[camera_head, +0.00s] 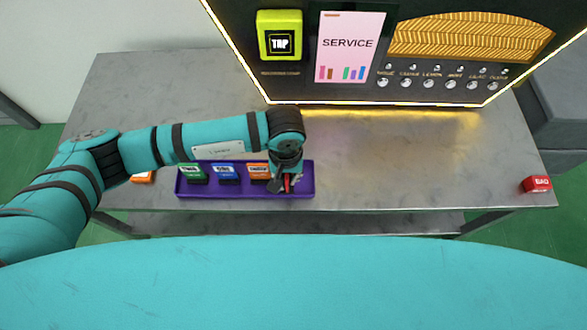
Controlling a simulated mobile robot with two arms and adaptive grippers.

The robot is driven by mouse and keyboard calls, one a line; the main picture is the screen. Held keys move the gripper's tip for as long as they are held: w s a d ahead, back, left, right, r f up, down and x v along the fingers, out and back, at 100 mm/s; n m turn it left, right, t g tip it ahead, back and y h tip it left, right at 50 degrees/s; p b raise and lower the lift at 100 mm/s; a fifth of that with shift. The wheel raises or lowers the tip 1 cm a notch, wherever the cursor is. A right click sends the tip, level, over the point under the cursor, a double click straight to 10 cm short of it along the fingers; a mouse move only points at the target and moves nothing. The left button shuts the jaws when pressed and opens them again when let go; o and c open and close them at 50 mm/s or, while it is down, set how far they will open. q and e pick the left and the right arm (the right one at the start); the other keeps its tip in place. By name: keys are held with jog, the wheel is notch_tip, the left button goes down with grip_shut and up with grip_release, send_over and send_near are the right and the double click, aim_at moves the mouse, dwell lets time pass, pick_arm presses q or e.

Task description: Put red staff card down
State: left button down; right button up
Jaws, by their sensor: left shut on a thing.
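My left gripper (284,184) points down at the right end of the purple tray (245,194). It is shut on the red staff card (289,182), of which only a small red part shows between the fingers. The gripper hides the rest of the card, and I cannot tell whether the card touches the tray. The tray holds a green card (192,174), a blue card (226,174) and an orange card (259,172) in a row to the left of the gripper. My right gripper is out of view.
The dark vending machine (300,80) stands at the back, with a yellow-green tap pad (280,35) and a pink SERVICE screen (348,45). A red block (537,183) sits near the right edge of the grey table (420,170). A small orange thing (142,177) lies left of the tray.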

pick_arm(q)
jog(key=w, duration=0.1)
jog(key=w+d, duration=0.1)
jog(key=w, duration=0.1)
jog(key=shift+d+f, duration=0.2)
jog(key=shift+d, duration=0.05)
notch_tip(320, 180, down, 3)
jog(key=shift+r+p, duration=0.1)
jog(key=shift+p, duration=0.25)
jog(key=shift+w+f, duration=0.1)
jog(key=shift+f, duration=0.2)
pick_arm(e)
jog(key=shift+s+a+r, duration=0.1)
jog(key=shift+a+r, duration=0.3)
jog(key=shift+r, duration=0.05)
pick_arm(q)
jog(key=shift+f, duration=0.2)
jog(key=c, duration=1.4)
grip_release()
jog(key=shift+c, duration=0.2)
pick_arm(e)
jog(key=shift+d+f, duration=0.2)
pick_arm(q)
jog(key=shift+r, duration=0.1)
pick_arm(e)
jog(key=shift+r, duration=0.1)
